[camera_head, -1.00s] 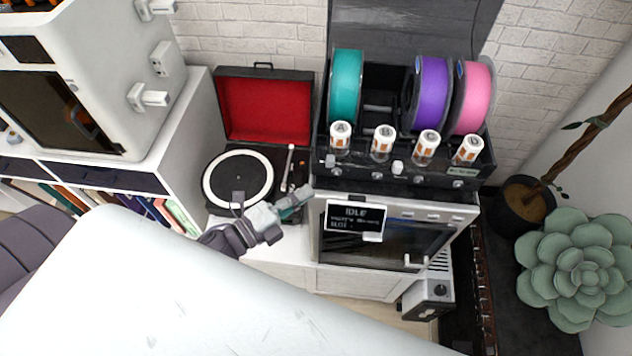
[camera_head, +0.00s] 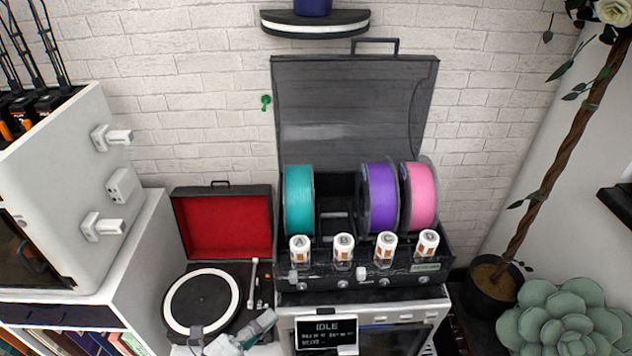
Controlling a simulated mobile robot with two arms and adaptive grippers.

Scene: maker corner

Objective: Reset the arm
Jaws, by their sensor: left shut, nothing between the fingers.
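My left gripper (camera_head: 266,322) shows at the bottom of the head view, grey and teal, its fingers together with nothing between them. It appears in front of the gap between the record player (camera_head: 203,299) and the printer's dark IDLE screen (camera_head: 326,332). Most of my left arm is below the frame edge. My right gripper is not in view.
Teal (camera_head: 299,199), purple (camera_head: 381,196) and pink (camera_head: 420,196) spools stand in a black box with its smoky lid (camera_head: 353,110) raised. A white cabinet (camera_head: 60,190) is at left. A potted tree (camera_head: 490,290) and succulent (camera_head: 568,322) are at right.

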